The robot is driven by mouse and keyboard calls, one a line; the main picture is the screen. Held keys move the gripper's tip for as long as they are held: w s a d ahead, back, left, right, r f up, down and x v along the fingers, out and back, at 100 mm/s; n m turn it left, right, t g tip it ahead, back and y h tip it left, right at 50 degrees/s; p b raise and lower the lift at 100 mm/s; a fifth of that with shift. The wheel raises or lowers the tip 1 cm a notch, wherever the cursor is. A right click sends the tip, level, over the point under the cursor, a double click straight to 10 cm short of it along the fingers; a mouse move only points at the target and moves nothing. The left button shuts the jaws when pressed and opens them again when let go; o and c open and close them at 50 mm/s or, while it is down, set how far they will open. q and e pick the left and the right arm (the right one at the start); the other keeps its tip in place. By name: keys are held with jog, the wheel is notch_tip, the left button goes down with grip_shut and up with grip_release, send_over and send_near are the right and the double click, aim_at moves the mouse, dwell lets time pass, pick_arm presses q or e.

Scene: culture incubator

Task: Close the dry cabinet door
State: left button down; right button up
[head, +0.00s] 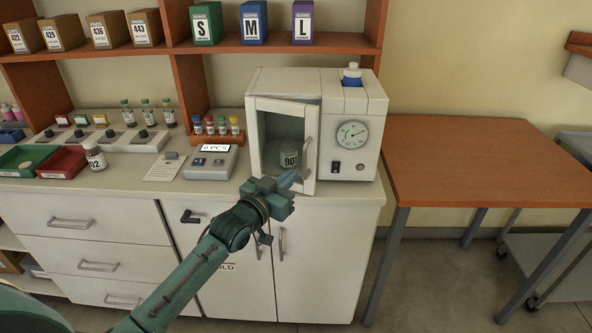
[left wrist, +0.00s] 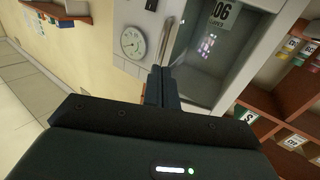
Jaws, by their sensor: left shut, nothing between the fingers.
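The dry cabinet (head: 360,104) is a white box on the counter with a dial on its right panel. Its white-framed glass door (head: 312,174) looks ajar, with the handle (head: 307,158) on its right side. A jar marked 90 (head: 289,156) shows inside. My left gripper (head: 290,181) is shut and empty, in front of the door's lower part near the handle; I cannot tell whether it touches. In the left wrist view, the shut fingers (left wrist: 160,88) point at the cabinet front close to the handle (left wrist: 167,40). My right gripper is not in view.
A counting scale (head: 207,163) and a rack of small vials (head: 217,130) stand left of the cabinet. A brown table (head: 470,160) with a clear top is on the right. Shelves with boxes hang above.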

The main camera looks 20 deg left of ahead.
aim_at(306, 161)
pick_arm(q)
jog(key=shift+x, duration=1.75)
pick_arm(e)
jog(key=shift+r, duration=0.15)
pick_arm(q)
jog(key=shift+w, duration=0.2)
jog(key=b+x, duration=0.1)
jog(key=x, duration=0.1)
jog(key=b+x, duration=0.1)
jog(key=x, duration=0.2)
jog(key=shift+w+d+f, duration=0.1)
jog(key=shift+w+d, duration=0.1)
jog(key=shift+d, duration=0.1)
jog(key=shift+w+b, duration=0.25)
jog(key=shift+b, duration=0.1)
jog(key=shift+r, duration=0.35)
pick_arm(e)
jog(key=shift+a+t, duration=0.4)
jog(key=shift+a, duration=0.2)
pick_arm(q)
jog(key=shift+r, duration=0.15)
